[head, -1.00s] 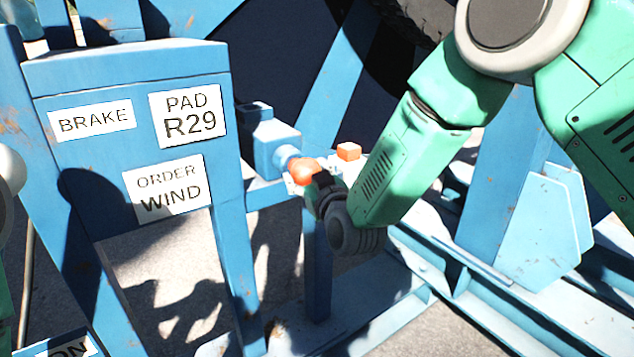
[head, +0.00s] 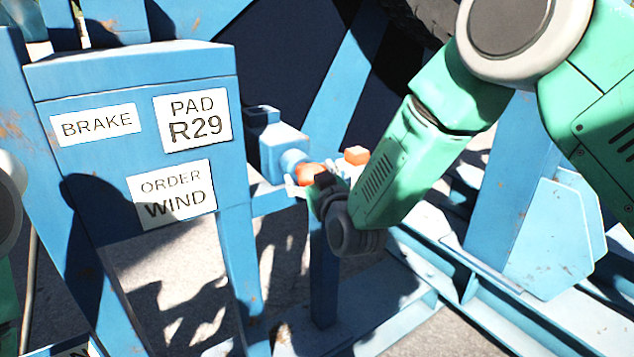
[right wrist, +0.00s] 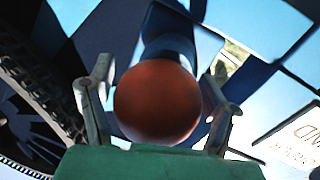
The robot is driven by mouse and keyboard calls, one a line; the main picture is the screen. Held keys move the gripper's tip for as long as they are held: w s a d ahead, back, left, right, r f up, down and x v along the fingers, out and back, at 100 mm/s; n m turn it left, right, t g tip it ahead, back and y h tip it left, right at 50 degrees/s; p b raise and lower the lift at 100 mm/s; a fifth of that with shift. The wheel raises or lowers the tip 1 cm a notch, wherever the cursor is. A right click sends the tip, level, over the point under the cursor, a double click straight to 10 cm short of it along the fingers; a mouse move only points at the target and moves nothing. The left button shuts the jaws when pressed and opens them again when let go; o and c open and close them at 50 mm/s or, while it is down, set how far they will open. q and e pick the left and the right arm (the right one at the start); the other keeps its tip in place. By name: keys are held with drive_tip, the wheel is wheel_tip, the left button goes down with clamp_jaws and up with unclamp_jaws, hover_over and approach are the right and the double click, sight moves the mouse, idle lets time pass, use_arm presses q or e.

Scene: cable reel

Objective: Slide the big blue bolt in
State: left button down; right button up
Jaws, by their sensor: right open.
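The big blue bolt (head: 293,160) shows as a short blue cylinder at the blue housing in the head view, with a round orange knob (head: 310,174) at its near end. In the right wrist view, the knob (right wrist: 157,102) fills the middle, with the blue shaft (right wrist: 168,45) behind it. My right gripper (head: 312,182) is at the knob. Its fingers are open, one on each side of the knob in the right wrist view. I cannot tell whether they touch it. My left gripper is out of view.
A blue box (head: 130,80) with BRAKE, PAD R29 and ORDER WIND labels stands left of the bolt. A small orange block (head: 356,155) is just right of the knob. Blue frame beams (head: 510,190) stand at right. A dark reel (head: 240,50) is behind.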

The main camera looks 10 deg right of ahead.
drive_tip(key=s+d, duration=0.2)
drive_tip(key=s, duration=0.9)
drive_tip(key=shift+s, duration=0.2)
drive_tip(key=shift+f, duration=0.1)
